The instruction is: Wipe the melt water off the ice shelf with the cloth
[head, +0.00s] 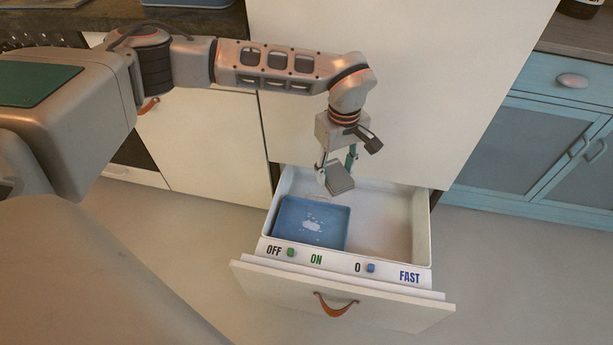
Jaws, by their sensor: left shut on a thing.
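My left gripper (337,172) is shut on a grey folded cloth (340,178) and holds it above the back part of the open drawer. The ice shelf, a blue square tray (285,218), lies in the left half of the drawer. Pale patches of melt water (312,225) show on its surface. The cloth is up and to the right of the patches and appears apart from the tray. My right gripper is not in view.
The white drawer (421,228) is pulled out, its right half bare. Its front strip carries a green knob (291,252) by OFF and ON and a blue knob (371,268) by 0 and FAST. A leather pull (335,306) hangs in front. A blue cabinet (530,140) stands right.

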